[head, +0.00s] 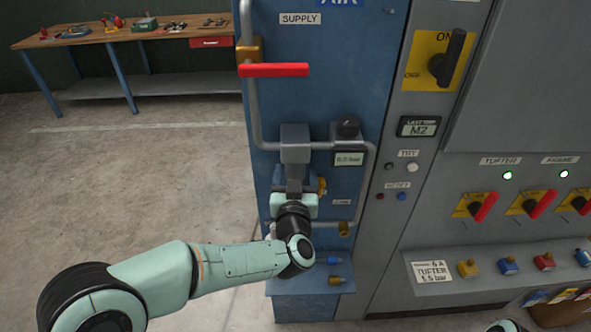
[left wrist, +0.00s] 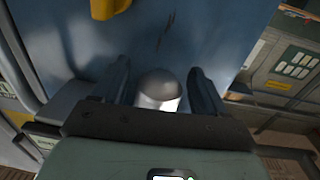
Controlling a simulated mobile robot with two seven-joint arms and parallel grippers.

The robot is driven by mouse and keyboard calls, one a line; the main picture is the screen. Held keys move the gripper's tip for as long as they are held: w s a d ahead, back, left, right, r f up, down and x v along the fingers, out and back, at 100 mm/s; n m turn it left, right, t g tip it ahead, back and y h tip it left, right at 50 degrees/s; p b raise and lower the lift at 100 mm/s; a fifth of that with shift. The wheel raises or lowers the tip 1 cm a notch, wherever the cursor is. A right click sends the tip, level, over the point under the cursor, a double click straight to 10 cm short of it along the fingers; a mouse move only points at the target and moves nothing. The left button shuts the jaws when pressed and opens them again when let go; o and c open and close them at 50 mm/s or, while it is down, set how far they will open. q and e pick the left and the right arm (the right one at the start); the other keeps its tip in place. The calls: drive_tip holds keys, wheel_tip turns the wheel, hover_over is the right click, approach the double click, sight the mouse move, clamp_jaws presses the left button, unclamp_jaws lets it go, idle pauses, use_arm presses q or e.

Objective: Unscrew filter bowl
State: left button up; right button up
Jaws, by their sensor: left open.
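The filter's grey head block (head: 295,143) is set in the pipework on the blue panel, below the red-handled supply valve (head: 274,70). My left gripper (head: 294,184) is just under this block, and the bowl is mostly hidden behind it in the head view. In the left wrist view a silver, round-topped cylinder, which looks like the filter bowl (left wrist: 158,90), stands between the two dark fingers of the left gripper (left wrist: 160,88). The fingers are open, with a visible gap on each side of the bowl. My right gripper does not show.
A pipe and brass fitting (head: 344,229) are near the gripper. The control cabinet (head: 440,130) stands right. A workbench (head: 130,35) is at the back left; open floor lies between.

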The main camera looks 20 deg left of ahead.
use_arm(q)
drive_tip(key=n+y, duration=0.1)
drive_tip(key=g+y+p, duration=0.1)
drive_tip(key=shift+d+r+n+y, duration=0.15)
drive_tip(key=shift+n+y, duration=0.25)
drive_tip(key=n+g+y+p, duration=0.1)
drive_tip(key=n+g+y, duration=0.1)
drive_tip(key=n+y, duration=0.1)
drive_tip(key=shift+w+y, duration=0.1)
drive_tip(key=shift+y, duration=0.4)
drive_tip(key=shift+g+y, duration=0.4)
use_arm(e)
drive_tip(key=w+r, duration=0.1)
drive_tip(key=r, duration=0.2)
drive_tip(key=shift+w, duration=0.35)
